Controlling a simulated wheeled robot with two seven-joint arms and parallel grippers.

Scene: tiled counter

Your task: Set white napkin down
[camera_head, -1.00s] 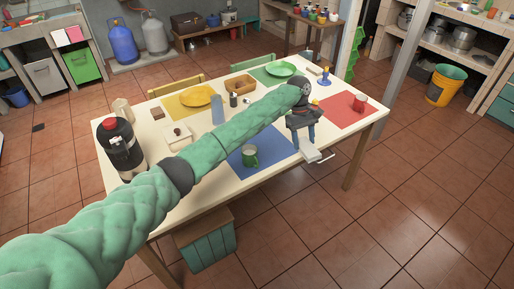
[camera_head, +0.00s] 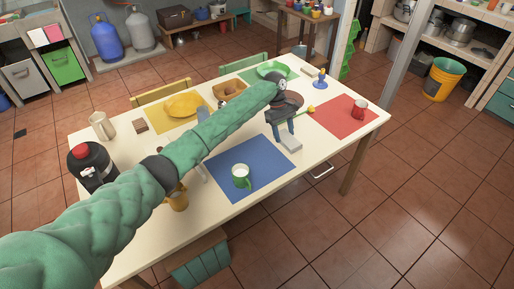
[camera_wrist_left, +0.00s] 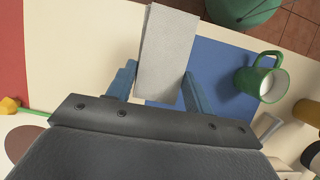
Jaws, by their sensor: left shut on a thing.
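The white napkin (camera_head: 290,142), a pale folded rectangle, is in my left gripper (camera_head: 284,134). It also shows in the left wrist view (camera_wrist_left: 168,45), lying between the two blue fingers of the left gripper (camera_wrist_left: 157,86), which is shut on it. In the head view the napkin is by the right corner of the blue placemat (camera_head: 262,172). In the wrist view it overlaps that placemat's edge. I cannot tell whether it touches the table. My right gripper is not in view.
A green mug (camera_head: 240,176) stands on the blue placemat. A red mug (camera_head: 360,107) is on the red placemat (camera_head: 338,119) to the right. A dark bottle (camera_head: 90,165) and a yellowish mug (camera_head: 177,198) are at left. Bare cream tabletop (camera_head: 325,148) lies right of the napkin.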

